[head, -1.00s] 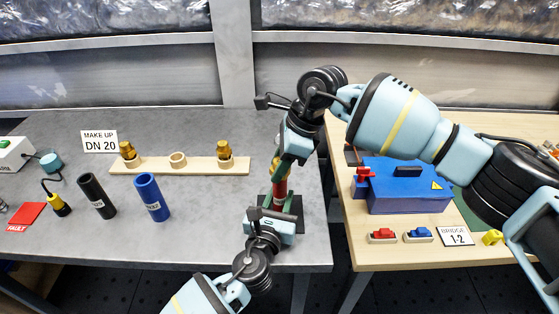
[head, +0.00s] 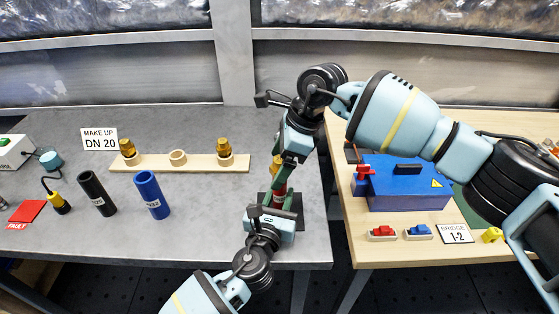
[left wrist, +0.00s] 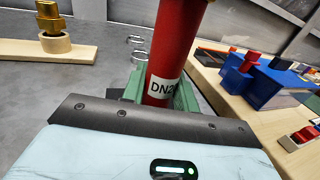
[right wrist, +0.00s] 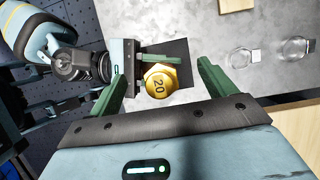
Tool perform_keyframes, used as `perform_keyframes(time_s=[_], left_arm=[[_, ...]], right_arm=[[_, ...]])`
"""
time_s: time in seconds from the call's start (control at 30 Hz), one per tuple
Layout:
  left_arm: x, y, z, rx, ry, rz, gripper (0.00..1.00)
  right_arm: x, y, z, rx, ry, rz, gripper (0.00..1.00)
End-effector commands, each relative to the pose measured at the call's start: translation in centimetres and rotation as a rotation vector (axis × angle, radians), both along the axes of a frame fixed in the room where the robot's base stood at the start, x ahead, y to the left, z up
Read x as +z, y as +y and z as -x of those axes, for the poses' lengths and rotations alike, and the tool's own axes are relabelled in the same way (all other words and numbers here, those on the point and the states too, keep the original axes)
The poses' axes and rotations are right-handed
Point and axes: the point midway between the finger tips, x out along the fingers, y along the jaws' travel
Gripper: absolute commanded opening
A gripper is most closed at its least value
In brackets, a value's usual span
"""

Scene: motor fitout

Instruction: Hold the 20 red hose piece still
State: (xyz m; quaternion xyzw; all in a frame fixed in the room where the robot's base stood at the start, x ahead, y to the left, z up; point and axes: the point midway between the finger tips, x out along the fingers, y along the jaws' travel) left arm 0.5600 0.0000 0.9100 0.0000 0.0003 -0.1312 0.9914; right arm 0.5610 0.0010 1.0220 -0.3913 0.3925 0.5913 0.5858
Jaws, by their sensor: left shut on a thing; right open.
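The red hose piece (head: 281,188), marked DN20 in the left wrist view (left wrist: 178,45), stands upright at the grey table's right side. My left gripper (head: 279,200) is shut around it low down. A brass fitting (head: 276,166) marked 20 is at its top; the right wrist view shows it end-on (right wrist: 160,80). The fitting hides the hose below it in that view, so I cannot tell how it seats. My right gripper (right wrist: 167,88) is open, its green fingers on either side of the fitting, with a clear gap at the right finger.
A wooden rack (head: 200,164) holds two brass fittings and has one empty ring. Black (head: 97,193) and blue (head: 152,195) hoses stand at left. A dark square plate (head: 295,204) lies under the red hose. A blue box (head: 408,190) stands on the wooden table at right.

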Motion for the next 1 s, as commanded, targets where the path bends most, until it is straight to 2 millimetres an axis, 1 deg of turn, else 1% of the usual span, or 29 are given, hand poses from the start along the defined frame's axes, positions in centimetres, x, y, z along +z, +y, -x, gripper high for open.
perform_keyframes(time_s=[0.8,1.0], left_arm=[[0.0,0.0,0.0,-0.001,0.0,0.0,0.02],[0.0,0.0,0.0,-0.001,0.0,0.0,0.02]], right_arm=[[5.4,0.1,0.0,0.001,-0.001,-0.001,0.83],[6.0,0.0,0.0,0.0,0.0,-0.001,0.83]])
